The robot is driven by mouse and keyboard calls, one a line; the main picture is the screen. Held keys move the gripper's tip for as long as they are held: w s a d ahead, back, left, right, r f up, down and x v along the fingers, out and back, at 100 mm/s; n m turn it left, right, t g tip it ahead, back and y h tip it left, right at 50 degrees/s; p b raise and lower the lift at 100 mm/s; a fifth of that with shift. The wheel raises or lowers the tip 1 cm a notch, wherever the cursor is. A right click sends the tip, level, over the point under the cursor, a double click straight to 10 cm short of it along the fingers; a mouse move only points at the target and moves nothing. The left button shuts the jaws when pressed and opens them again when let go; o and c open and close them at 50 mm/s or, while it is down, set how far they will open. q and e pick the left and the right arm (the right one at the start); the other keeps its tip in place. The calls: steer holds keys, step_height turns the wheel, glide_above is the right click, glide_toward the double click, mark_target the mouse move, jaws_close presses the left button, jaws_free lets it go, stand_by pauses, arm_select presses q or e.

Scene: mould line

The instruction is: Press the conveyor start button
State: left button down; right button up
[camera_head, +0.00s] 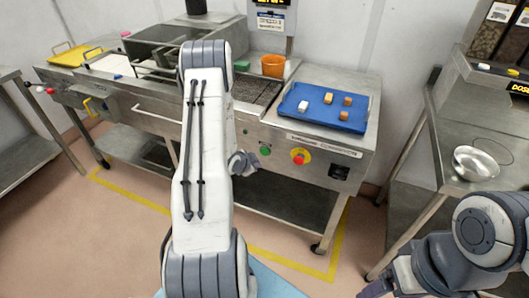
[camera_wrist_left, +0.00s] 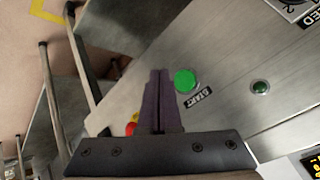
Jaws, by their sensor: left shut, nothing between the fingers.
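The green start button (camera_head: 265,149) is on the front panel of the steel conveyor (camera_head: 330,141), just right of my left wrist in the head view. In the left wrist view the round green button (camera_wrist_left: 185,81) has a black START label (camera_wrist_left: 199,98) beside it. My left gripper (camera_wrist_left: 158,72) is shut and empty, its dark fingertips just left of the button in that view. I cannot tell whether they touch the panel. My left forearm hides part of the conveyor in the head view. My right arm is at the lower right, its gripper (camera_head: 378,288) only partly in view.
A red stop button on a yellow disc (camera_head: 300,157) is right of the start button. A blue tray (camera_head: 324,107) with several small blocks lies on top. An orange container (camera_head: 273,66) stands behind. A steel bowl (camera_head: 476,163) is on the right bench.

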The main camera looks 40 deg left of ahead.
mark_target(265, 155)
arm_select(q)
steer(key=shift+w+a, duration=0.25)
steer(key=shift+w, duration=0.7)
steer(key=shift+w+a, duration=0.2)
steer(key=shift+w, duration=0.7)
steer(key=shift+w, duration=0.1)
stand_by(0.6)
steer(key=shift+w+a, duration=0.1)
steer(key=shift+w, duration=0.2)
steer(key=shift+w+a, duration=0.1)
steer(key=shift+w, duration=0.3)
stand_by(0.8)
steer(key=shift+s, duration=0.15)
steer(key=shift+s+d, duration=0.2)
steer(key=shift+s, duration=0.5)
steer(key=shift+s+d+b, duration=0.15)
steer(key=shift+s+d, duration=0.05)
steer(key=shift+s, duration=0.6)
steer(key=shift+s+d+b, duration=0.2)
steer(key=shift+s, duration=0.65)
steer(key=shift+s+d+b, duration=0.15)
steer(key=shift+s+d, duration=0.05)
steer(key=shift+s, duration=0.6)
steer(key=shift+w+r, duration=0.1)
